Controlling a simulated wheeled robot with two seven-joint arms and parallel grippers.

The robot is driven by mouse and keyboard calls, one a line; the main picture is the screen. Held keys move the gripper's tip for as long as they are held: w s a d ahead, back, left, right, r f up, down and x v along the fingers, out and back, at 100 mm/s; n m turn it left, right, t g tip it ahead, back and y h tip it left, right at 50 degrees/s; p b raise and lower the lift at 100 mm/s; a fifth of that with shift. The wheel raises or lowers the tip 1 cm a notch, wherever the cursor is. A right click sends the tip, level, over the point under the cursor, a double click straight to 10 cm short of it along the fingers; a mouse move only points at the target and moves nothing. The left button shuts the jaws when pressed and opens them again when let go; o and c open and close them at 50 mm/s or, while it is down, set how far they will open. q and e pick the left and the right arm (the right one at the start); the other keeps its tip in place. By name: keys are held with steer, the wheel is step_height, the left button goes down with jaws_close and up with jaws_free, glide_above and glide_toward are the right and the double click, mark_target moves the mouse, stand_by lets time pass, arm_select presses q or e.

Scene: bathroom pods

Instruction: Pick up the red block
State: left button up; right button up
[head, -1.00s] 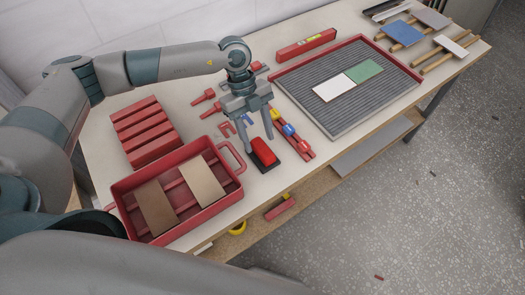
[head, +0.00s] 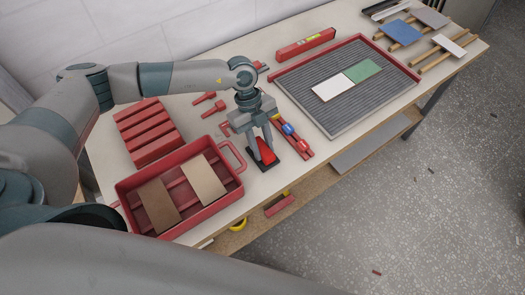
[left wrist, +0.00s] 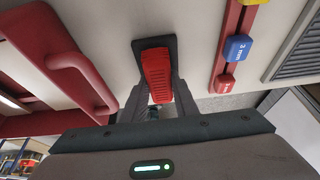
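My right gripper is not in view.
A red tray (head: 128,190) with two tiles and a handle stands just left of the block. A red rail with coloured pieces (head: 291,133) lies close on the right. A grey ribbed mat with a red rim (head: 395,89) lies beyond. The bench's front edge is near.

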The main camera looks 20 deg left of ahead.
mark_target(266, 152)
arm_select(q)
jaws_close()
steer(key=shift+r, duration=0.1)
steer(key=shift+w+r+b, duration=0.1)
steer(key=shift+r+b, duration=0.5)
steer(key=shift+r, duration=0.2)
steer(key=shift+s+d+r+b, duration=0.15)
steer(key=shift+r+b, duration=0.2)
steer(key=shift+r, duration=0.25)
steer(key=shift+s+d+r+b, duration=0.15)
steer(key=shift+r+b, duration=0.15)
steer(key=shift+r, duration=0.3)
steer(key=s+d+r+b, duration=0.3)
steer(key=s+d+r, duration=0.3)
steer(key=s, duration=0.3)
steer(key=shift+d+r, duration=0.15)
steer(key=shift+r, duration=0.3)
steer(key=shift+w, duration=0.1)
